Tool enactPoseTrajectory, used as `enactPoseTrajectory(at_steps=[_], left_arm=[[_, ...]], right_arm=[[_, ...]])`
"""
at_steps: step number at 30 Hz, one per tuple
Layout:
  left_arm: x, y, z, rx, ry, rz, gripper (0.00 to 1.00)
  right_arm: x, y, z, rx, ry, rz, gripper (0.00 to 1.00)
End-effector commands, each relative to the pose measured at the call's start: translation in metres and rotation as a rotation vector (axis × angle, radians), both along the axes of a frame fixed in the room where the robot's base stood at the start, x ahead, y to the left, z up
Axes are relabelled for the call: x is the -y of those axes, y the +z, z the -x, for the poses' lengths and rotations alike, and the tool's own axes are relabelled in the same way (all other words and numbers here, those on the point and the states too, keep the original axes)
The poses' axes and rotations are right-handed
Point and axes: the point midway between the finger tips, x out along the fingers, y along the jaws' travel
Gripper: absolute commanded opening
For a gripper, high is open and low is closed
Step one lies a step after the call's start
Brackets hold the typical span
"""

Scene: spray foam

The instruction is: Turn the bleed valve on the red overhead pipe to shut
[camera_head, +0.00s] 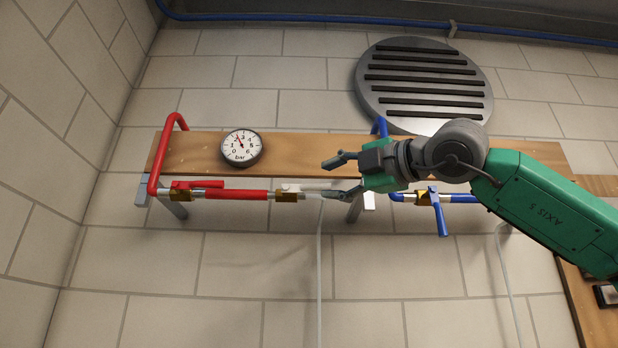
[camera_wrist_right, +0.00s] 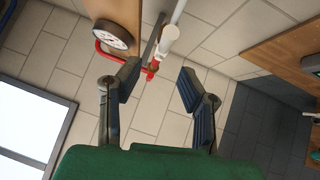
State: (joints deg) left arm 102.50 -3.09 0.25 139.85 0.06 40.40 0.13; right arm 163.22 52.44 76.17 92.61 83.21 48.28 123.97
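The red pipe (camera_head: 237,195) runs horizontally below a wooden board, with a red-handled brass valve (camera_head: 181,191) at its left. A brass valve with a white lever (camera_head: 304,188), apparently the bleed valve, sits at its right end; the lever lies along the pipe. My right gripper (camera_head: 332,177) is open and empty, coming from the right, with its lower finger close to the lever's right end. Whether they touch I cannot tell. In the right wrist view the open fingers (camera_wrist_right: 158,90) stand apart, and the white part (camera_wrist_right: 170,38) and red pipe (camera_wrist_right: 149,71) show beyond them. My left gripper is out of view.
A pressure gauge (camera_head: 241,147) is on the wooden board (camera_head: 300,150). To the right, a blue pipe has a brass valve with a blue lever (camera_head: 441,215) hanging down, near my right arm. A thin pale hose (camera_head: 319,260) hangs below. The wall underneath is clear.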

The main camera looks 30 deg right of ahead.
Motion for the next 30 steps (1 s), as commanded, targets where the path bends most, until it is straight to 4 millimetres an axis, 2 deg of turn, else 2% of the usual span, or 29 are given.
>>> enactPoseTrajectory(at_steps=[3,9,14,21,22,24,25,30], left_arm=[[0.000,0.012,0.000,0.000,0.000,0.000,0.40],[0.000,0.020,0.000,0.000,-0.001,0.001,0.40],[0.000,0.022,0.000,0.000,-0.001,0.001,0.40],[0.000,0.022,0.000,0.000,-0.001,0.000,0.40],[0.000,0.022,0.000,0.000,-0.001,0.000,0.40],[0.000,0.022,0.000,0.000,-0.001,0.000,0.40],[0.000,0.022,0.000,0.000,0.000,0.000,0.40],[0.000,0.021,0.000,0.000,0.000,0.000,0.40]], right_arm=[[0.000,0.005,-0.024,-0.003,-0.001,-0.006,0.34],[-0.004,0.008,-0.047,0.000,-0.002,-0.006,0.34],[-0.012,0.008,-0.055,0.001,-0.002,-0.002,0.34],[-0.021,0.009,-0.055,0.001,-0.002,0.005,0.34],[-0.020,0.009,-0.055,0.001,-0.002,0.004,0.30],[-0.018,0.009,-0.055,0.001,-0.001,0.003,0.06],[-0.017,0.008,-0.055,0.002,-0.002,0.001,0.00],[-0.011,0.008,-0.055,0.003,0.000,-0.003,0.00]])
